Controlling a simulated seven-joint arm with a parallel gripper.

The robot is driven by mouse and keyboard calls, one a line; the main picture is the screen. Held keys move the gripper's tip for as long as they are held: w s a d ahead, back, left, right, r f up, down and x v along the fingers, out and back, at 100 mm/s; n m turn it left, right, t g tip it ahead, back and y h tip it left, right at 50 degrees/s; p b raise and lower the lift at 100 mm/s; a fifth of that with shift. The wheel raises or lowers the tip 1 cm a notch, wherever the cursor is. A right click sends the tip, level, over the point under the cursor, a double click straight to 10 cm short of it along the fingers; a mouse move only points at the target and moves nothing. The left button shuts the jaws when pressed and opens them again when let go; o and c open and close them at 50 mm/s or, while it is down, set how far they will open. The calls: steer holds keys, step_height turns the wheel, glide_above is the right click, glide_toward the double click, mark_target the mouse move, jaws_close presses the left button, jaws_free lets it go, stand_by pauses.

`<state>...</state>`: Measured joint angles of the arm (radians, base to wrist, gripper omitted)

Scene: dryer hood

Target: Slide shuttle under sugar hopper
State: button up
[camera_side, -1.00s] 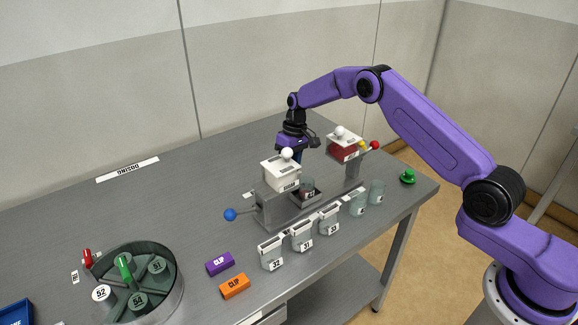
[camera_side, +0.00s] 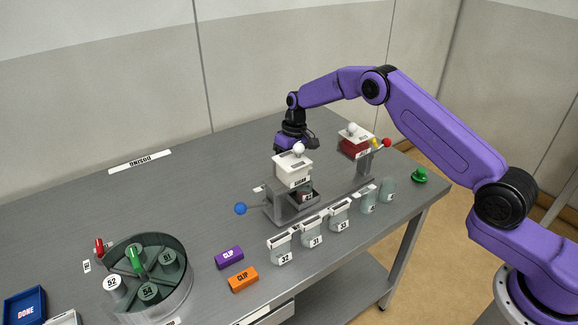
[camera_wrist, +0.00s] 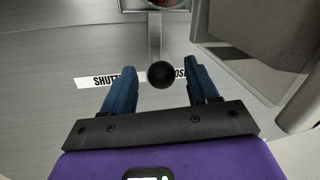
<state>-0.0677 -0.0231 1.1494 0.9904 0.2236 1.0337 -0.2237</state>
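The white sugar hopper (camera_side: 292,173), with a white ball on top, stands on the left part of the grey dosing rail (camera_side: 318,207). The shuttle carries a dark cup (camera_side: 305,194) with a label, now at the hopper's lower right edge, partly beneath it. In the wrist view the shuttle's black knob (camera_wrist: 161,74) sits at the end of a grey bar (camera_wrist: 155,38). My gripper (camera_wrist: 161,68) is open, its blue fingers on either side of the knob with gaps visible. In the side view my gripper (camera_side: 290,143) is behind the hopper, its fingertips hidden.
A red-filled hopper (camera_side: 355,142) stands at the rail's right end. A blue ball (camera_side: 240,209) is left of the rail. A round carousel (camera_side: 180,290) stands front left. The table behind the rail is clear.

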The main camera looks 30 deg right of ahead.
steer(key=d+r, duration=0.3)
steer(key=r, duration=1.4)
steer(key=shift+w+d, duration=0.15)
steer(key=shift+w, duration=0.2)
steer(key=a+f+m, duration=0.1)
steer(key=f+m, duration=0.4)
steer(key=m, duration=0.7)
steer(key=a+f+m, duration=0.1)
steer(key=f+m, duration=0.5)
steer(key=m, duration=0.6)
steer(key=a+f+m, duration=0.1)
steer(key=f+m, duration=0.5)
steer(key=m, duration=0.6)
steer(key=shift+s+a, duration=0.25)
steer(key=shift+s, duration=0.1)
